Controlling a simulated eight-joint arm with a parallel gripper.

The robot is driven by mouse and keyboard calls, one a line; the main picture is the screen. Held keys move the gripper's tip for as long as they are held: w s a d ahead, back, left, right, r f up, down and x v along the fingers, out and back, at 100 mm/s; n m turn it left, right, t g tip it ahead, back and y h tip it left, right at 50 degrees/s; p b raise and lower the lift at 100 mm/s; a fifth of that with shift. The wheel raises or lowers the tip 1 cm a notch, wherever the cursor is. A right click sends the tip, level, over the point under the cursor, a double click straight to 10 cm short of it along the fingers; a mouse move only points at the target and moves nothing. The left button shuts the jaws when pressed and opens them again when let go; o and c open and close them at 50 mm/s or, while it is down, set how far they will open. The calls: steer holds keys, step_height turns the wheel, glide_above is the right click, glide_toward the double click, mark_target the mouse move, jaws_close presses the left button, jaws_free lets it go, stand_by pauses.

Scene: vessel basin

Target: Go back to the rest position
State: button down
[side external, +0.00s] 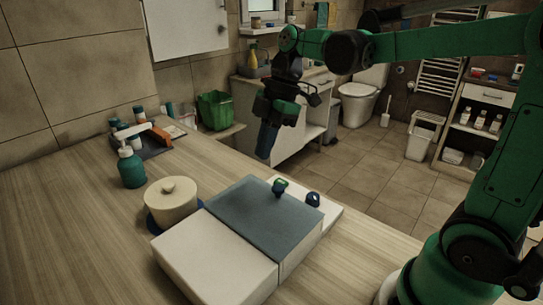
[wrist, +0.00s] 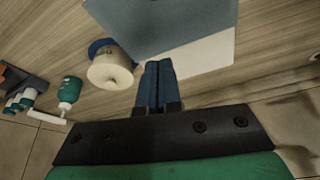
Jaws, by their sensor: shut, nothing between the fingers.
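My gripper (side external: 264,152) hangs from the green arm in the side view, its blue fingers pointing down, above and behind the far edge of the counter's basin block. In the wrist view the two blue fingers (wrist: 158,84) lie together with nothing between them. The block has a white body (side external: 215,258) and a grey-blue top panel (side external: 265,217); the panel also shows in the wrist view (wrist: 165,25). A beige lidded pot (side external: 171,199) stands on a blue base left of the block, apart from my gripper.
A teal pump bottle (side external: 131,167) and a dark tray (side external: 150,150) with small bottles stand at the counter's back left. Two small dark knobs (side external: 280,187) (side external: 312,199) sit at the block's right. A green bin (side external: 214,110) stands behind. The counter's left front (side external: 70,240) is clear.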

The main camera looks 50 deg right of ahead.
steer(key=s+f+m+t+h, duration=0.1)
steer(key=m+t, duration=0.1)
steer(key=m, duration=0.3)
steer(key=s+f+m+t+h, duration=0.1)
steer(key=s+m+t, duration=0.1)
steer(key=m, duration=0.3)
steer(key=s+f+m+t+h, duration=0.1)
steer(key=s+m+t, duration=0.1)
steer(key=m, duration=0.3)
steer(key=shift+s+f+h, duration=0.15)
steer(key=shift+s+h, duration=0.05)
steer(key=shift+h, duration=0.2)
